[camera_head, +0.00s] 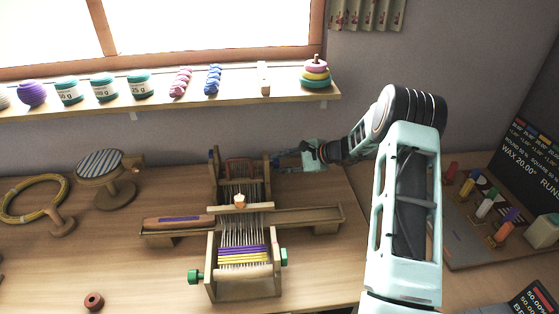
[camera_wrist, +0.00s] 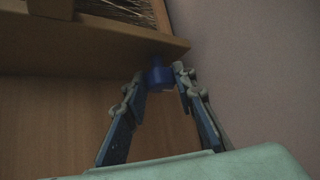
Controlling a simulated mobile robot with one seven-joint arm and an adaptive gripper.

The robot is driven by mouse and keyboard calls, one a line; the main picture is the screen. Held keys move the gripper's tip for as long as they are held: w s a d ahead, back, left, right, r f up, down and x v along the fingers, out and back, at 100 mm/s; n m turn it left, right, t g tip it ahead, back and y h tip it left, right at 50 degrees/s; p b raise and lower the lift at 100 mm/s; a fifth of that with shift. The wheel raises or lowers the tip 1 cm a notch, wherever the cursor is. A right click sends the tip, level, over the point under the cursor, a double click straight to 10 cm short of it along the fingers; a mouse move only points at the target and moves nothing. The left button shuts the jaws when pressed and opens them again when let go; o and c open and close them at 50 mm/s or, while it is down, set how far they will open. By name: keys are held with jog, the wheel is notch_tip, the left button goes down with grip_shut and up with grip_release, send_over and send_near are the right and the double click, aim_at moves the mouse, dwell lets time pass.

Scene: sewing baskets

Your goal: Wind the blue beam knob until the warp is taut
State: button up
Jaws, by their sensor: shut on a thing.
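A small wooden loom (camera_head: 213,265) stands on the table, with pale warp threads (camera_head: 240,232) running front to back and a purple and yellow woven band near its front. The blue beam knob (camera_wrist: 160,77) sticks out from the loom's wooden side in the wrist view. My gripper (camera_wrist: 161,73) is shut on the blue knob, one finger on each side. In the head view my gripper (camera_head: 283,158) reaches the loom's back right corner from the right; the knob is mostly hidden there. I cannot tell how tight the warp is.
Green knobs (camera_head: 194,276) sit on the front beam. A shuttle (camera_head: 180,221) lies on the loom's left arm. A hoop (camera_head: 35,198) and round stand (camera_head: 100,165) are at left. A shelf (camera_head: 220,94) with yarn runs above; a peg board (camera_head: 475,235) is at right.

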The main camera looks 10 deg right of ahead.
jog(key=shift+w+r+m+g+p, duration=0.15)
jog(key=shift+m+g+p, duration=0.25)
jog(key=shift+g+p, duration=0.4)
jog(key=o, duration=1.2)
jog(key=shift+c, duration=0.2)
jog(key=v, duration=1.2)
jog(key=shift+a, duration=0.1)
